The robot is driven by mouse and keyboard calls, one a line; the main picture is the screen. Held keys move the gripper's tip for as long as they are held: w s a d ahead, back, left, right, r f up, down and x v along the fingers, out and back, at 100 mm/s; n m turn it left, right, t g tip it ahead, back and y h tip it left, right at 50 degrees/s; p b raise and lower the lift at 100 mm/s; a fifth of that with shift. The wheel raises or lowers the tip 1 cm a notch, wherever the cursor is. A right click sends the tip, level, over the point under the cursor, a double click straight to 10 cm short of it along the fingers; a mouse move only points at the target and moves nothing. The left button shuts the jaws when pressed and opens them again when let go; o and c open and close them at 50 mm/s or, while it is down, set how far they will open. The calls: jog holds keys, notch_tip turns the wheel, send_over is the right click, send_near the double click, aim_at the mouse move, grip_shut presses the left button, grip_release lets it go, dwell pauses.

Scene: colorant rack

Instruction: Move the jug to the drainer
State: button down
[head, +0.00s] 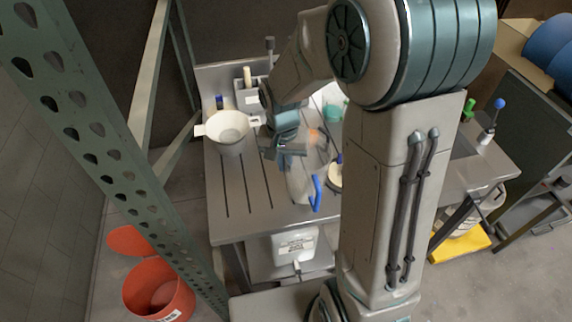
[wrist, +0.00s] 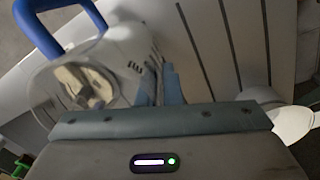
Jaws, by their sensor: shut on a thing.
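The jug (head: 299,187) is clear with a blue handle, and it is in my gripper (head: 290,156). In the wrist view the jug (wrist: 112,62) fills the left, its open mouth towards the camera and its blue handle at the upper left. My gripper (wrist: 160,88) is shut on the jug's side. The drainer (head: 262,198) is the grooved grey board on the left part of the bench; its dark grooves also show in the wrist view (wrist: 213,45). The jug is over or beside the drainer's right part; I cannot tell whether it touches the surface.
A white handled pot (head: 229,143) stands at the drainer's back left. A grey box (head: 250,98) and small bottles are behind it. A round pale item (head: 335,178) is right of the jug. The drainer's front left is clear. An orange bin (head: 150,292) stands on the floor.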

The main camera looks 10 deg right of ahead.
jog(key=shift+f, duration=0.9)
jog(key=shift+f, duration=0.2)
jog(key=c, duration=1.6)
grip_release()
jog(key=shift+r, duration=0.1)
